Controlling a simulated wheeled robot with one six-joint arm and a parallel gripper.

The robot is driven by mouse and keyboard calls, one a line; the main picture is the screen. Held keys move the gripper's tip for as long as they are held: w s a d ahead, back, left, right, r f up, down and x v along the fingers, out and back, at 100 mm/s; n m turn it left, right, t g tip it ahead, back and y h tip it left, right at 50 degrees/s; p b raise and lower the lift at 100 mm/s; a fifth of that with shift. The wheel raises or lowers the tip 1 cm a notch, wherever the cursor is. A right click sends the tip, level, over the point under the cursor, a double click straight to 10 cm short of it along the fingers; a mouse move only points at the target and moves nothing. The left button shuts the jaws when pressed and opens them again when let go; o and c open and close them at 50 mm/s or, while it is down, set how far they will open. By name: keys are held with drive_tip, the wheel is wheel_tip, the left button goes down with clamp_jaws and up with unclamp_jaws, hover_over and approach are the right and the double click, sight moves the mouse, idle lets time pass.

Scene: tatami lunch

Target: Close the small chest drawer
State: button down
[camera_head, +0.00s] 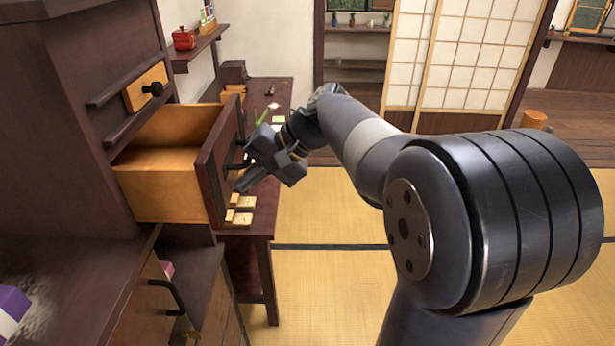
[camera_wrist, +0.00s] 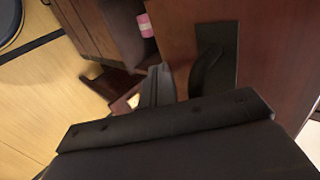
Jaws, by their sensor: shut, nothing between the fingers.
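The small chest drawer (camera_head: 163,184) stands pulled out of the dark wooden chest (camera_head: 60,130) on the left. Its inside is light wood and looks empty where I can see it. Its dark front panel (camera_head: 212,170) faces right and carries a black handle. My gripper (camera_head: 240,183) is shut and empty, close to the outer side of the front panel near the handle. Whether it touches the panel I cannot tell. In the wrist view the front panel (camera_wrist: 275,60) and black handle (camera_wrist: 207,72) show just beyond my gripper (camera_wrist: 158,85).
A smaller drawer (camera_head: 146,88) with a black knob sits above. A dark desk (camera_head: 262,225) with small items stands behind my gripper. The tatami floor (camera_head: 330,215) to the right is clear.

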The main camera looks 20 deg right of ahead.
drive_tip(key=a, duration=0.2)
drive_tip(key=w+a, duration=0.1)
drive_tip(key=a, duration=0.2)
drive_tip(key=w+a, duration=0.1)
drive_tip(key=a, duration=0.1)
drive_tip(key=shift+w+a+p, duration=0.25)
drive_tip(key=shift+a+p, duration=0.05)
drive_tip(key=shift+a, duration=0.05)
